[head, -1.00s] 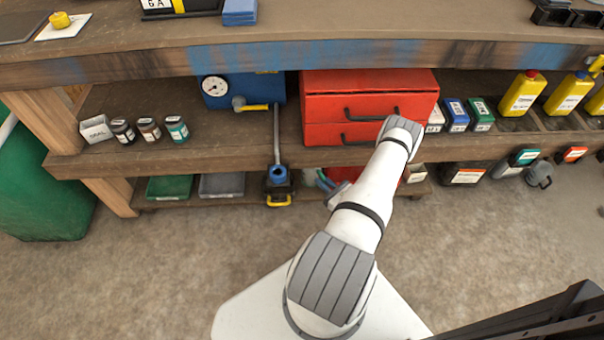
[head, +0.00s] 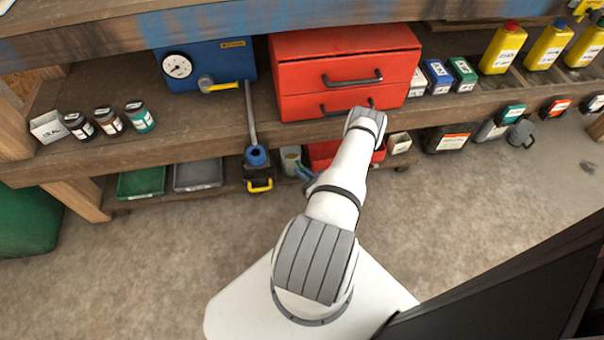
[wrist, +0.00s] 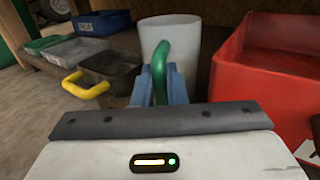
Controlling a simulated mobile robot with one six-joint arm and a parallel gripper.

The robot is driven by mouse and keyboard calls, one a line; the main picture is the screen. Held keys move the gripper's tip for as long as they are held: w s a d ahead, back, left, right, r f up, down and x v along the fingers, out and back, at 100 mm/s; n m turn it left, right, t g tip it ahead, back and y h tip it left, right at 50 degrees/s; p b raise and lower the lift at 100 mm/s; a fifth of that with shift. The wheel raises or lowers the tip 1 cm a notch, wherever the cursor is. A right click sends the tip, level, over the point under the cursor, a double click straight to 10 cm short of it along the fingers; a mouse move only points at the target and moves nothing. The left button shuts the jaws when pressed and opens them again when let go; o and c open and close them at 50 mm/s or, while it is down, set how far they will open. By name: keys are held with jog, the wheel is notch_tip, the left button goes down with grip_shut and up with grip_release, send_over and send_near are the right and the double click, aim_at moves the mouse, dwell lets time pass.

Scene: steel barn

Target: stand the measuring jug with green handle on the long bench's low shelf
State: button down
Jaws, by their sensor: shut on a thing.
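The measuring jug, a white cylinder with a green handle, stands out in the wrist view (wrist: 183,42). It also shows small in the head view (head: 290,157), partly behind my arm. My gripper (wrist: 164,85) has its blue fingers shut on the green handle. In the head view my gripper (head: 304,174) is mostly hidden by my arm. The jug looks upright at the long bench's low shelf (head: 228,187), between a black tray with a yellow handle and a red bin. Its base is hidden, so I cannot tell whether it touches the shelf.
The black tray (wrist: 112,75) is close on the jug's left, the red bin (wrist: 240,75) close on its right. Green (head: 141,183) and grey (head: 198,176) trays sit further left. A red drawer chest (head: 345,65) stands on the shelf above.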

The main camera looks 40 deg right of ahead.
jog(key=shift+r, duration=0.1)
jog(key=c, duration=1.5)
grip_release()
jog(key=shift+r, duration=0.1)
jog(key=s+p, duration=0.1)
jog(key=s, duration=0.7)
jog(key=s+p, duration=0.1)
jog(key=s, duration=0.3)
jog(key=shift+s+d+p, duration=0.1)
jog(key=shift+d+p, duration=0.15)
jog(key=shift+p, duration=0.05)
